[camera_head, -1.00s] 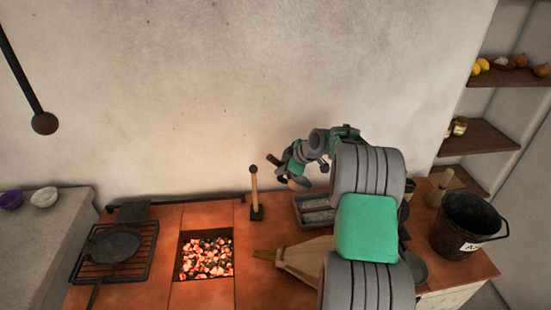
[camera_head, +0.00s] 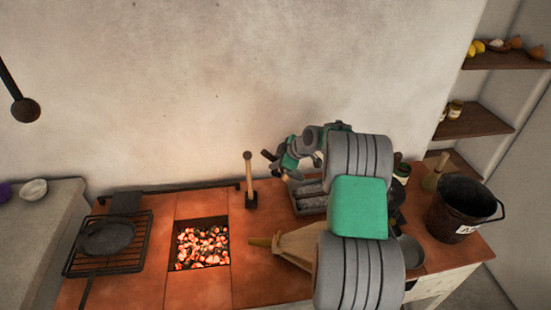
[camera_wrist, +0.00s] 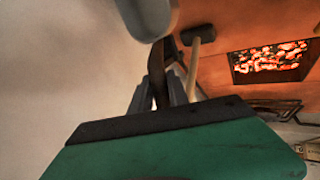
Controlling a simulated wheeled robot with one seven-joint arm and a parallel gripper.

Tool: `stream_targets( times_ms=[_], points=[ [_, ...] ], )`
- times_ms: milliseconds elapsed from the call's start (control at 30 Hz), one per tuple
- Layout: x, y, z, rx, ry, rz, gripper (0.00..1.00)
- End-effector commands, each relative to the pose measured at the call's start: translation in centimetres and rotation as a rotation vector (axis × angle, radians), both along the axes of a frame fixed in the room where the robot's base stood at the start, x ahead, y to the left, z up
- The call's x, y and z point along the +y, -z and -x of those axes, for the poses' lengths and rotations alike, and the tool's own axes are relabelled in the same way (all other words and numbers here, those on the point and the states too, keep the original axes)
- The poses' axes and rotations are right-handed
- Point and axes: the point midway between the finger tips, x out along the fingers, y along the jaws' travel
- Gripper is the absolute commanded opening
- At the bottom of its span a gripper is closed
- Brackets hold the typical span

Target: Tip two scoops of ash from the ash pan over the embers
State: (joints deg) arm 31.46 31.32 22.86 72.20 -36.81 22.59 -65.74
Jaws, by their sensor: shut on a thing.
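The embers (camera_head: 203,246) glow in a square pit in the tiled hearth, and they also show at the upper right of the wrist view (camera_wrist: 270,62). The ash pan (camera_head: 309,205), a grey tray with grey ash in it, stands right of the pit, partly hidden by my arm. My gripper (camera_head: 280,166) is above the hearth near the wall, at the pan's back left. In the wrist view my gripper (camera_wrist: 163,92) is shut on a dark handle (camera_wrist: 157,72). A grey rounded end, probably the scoop (camera_wrist: 148,14), shows above it. Its contents cannot be seen.
A wooden-handled tool with a dark head (camera_head: 249,180) stands between pit and pan. Bellows (camera_head: 290,245) lie in front of the pan. A grate with a dark pan (camera_head: 107,238) is at left, a black bucket (camera_head: 463,210) at right. The hearth's front left tiles are clear.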

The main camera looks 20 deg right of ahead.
Motion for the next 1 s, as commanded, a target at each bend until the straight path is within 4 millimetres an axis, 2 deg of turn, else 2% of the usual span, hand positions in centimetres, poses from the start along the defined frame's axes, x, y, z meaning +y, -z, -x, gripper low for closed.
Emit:
stream_targets(
  times_ms=[367, 733, 1000],
  points=[
    [-0.2, 3.1, 0.0, -0.002, -0.001, 0.000, 0.00],
    [-1.8, 5.6, 0.3, -0.002, 0.001, 0.001, 0.00],
    [-4.1, 5.8, 0.8, -0.003, 0.001, 0.002, 0.00]
  ],
)
